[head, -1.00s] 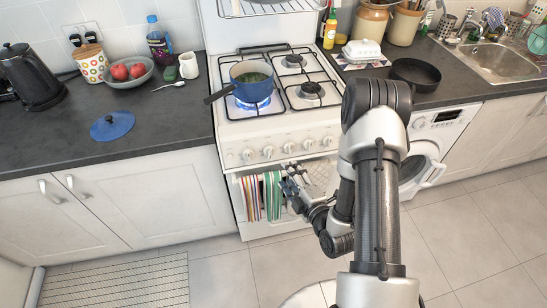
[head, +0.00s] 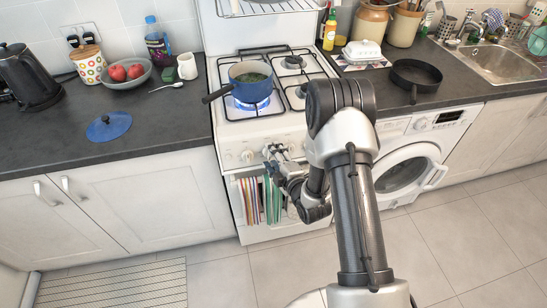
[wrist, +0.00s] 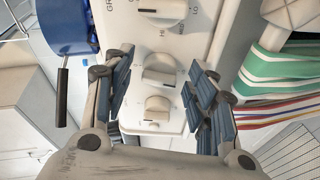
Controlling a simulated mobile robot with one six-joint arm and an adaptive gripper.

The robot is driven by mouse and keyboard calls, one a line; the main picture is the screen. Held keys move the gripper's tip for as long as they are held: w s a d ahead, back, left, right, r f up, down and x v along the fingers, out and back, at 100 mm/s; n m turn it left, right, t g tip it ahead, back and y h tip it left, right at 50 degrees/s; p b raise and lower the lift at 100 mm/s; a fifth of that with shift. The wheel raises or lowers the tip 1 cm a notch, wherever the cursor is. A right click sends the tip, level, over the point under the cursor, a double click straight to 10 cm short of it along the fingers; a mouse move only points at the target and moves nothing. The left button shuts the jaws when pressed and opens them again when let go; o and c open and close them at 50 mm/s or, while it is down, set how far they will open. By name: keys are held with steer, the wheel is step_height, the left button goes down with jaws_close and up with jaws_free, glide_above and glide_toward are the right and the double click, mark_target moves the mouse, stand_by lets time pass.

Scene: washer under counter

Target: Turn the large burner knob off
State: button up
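White round knobs sit in a row on the stove's front panel; one shows left of my gripper in the head view (head: 247,155). In the wrist view I see a knob at the top edge (wrist: 163,10), a middle knob (wrist: 160,72) and a lower knob (wrist: 157,110). I cannot tell from labels which is the large burner's. My gripper (head: 277,153) is at the panel, fingers open and empty. In the wrist view its fingers (wrist: 158,80) stand either side of the middle and lower knobs, with gaps visible. A blue flame (head: 250,104) burns under the blue pot (head: 251,82) on the front-left burner.
Striped towels (head: 262,200) hang on the oven front just below my gripper. The pot's dark handle (head: 217,93) sticks out left. A washing machine (head: 405,172) stands right of the stove.

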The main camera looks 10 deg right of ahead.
steer(key=c, duration=1)
